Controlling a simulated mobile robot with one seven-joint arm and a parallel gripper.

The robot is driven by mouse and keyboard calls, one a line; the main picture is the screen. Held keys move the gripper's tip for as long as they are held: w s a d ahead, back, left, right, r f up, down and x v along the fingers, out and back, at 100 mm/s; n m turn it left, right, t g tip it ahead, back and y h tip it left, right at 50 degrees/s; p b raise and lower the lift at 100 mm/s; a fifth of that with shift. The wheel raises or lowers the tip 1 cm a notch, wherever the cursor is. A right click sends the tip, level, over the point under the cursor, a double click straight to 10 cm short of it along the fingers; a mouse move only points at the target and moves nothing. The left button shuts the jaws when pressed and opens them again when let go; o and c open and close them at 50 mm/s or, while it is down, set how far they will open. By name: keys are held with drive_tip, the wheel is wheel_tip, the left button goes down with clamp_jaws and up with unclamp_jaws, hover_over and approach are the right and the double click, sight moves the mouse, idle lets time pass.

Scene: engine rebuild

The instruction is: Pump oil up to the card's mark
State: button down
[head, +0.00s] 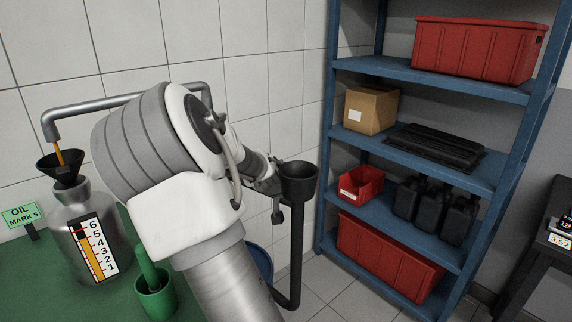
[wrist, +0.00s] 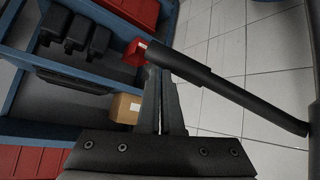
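A metal oil jug (head: 72,215) stands on the green bench at left. Its gauge (head: 95,250) is numbered 1 to 6, and the orange column reaches about 4 to 5; the exact level is hard to read. An amber stream of oil (head: 59,155) runs from the grey spout (head: 48,130) into the black funnel (head: 62,170) on the jug. A green card (head: 20,215) reads "OIL MARK 5". My gripper (head: 274,184) is at the thick dark grip of the pump handle (head: 299,185). In the wrist view its fingers (wrist: 160,72) close on that grip (wrist: 185,68), which partly hides their tips.
A green cup-like holder (head: 155,300) stands in front of the jug. A blue shelf (head: 430,175) with red bins, a cardboard box (head: 371,108) and black bottles (head: 430,207) stands at right. My arm hides part of the spout pipe. Tiled floor is clear before the shelf.

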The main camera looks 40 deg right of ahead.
drive_tip(key=shift+s+f, duration=0.35)
drive_tip(key=shift+f, duration=0.3)
drive_tip(key=w+p+v, duration=0.1)
drive_tip(key=p+v, duration=0.6)
drive_tip(key=v, duration=1.1)
drive_tip(key=shift+r, duration=0.3)
drive_tip(key=shift+d, duration=0.1)
idle(1.2)
